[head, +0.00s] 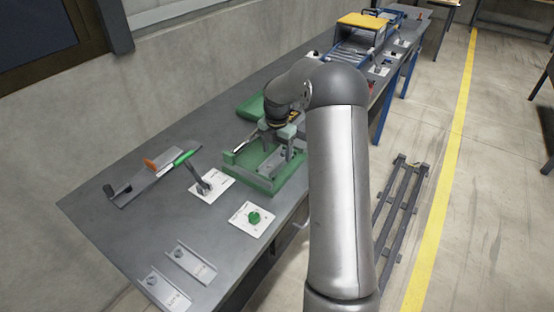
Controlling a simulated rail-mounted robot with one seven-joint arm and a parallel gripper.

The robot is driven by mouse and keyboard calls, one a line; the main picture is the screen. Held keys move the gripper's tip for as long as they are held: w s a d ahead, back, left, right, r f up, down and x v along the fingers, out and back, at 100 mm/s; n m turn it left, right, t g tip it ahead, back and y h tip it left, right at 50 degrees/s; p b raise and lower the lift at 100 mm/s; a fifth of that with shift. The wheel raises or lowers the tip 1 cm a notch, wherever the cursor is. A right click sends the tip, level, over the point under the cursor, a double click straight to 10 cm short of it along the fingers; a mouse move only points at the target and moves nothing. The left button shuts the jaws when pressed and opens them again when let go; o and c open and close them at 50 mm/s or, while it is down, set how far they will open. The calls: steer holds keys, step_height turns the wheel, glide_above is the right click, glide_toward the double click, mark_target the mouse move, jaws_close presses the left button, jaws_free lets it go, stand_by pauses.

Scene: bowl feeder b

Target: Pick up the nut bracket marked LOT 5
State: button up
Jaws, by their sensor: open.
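Two grey metal brackets lie on the near end of the grey bench: one bracket with a nut (163,290) at the near edge, and another bracket (192,262) just behind it. Both carry small markings that are too small to read surely, so I cannot tell which is LOT 5. A grey metal part (270,163) lies in the green tray (262,184), partly hidden. My gripper (277,143) is open above this tray, pointing down, well away from the two near brackets. My arm hides part of the tray's right side.
A metal fixture with a green handle (182,158) lies at left. A blue-framed machine with a yellow top (363,21) stands at the far end.

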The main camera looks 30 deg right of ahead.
mark_target(276, 161)
steer(key=shift+f, duration=1.25)
steer(key=c, duration=1.2)
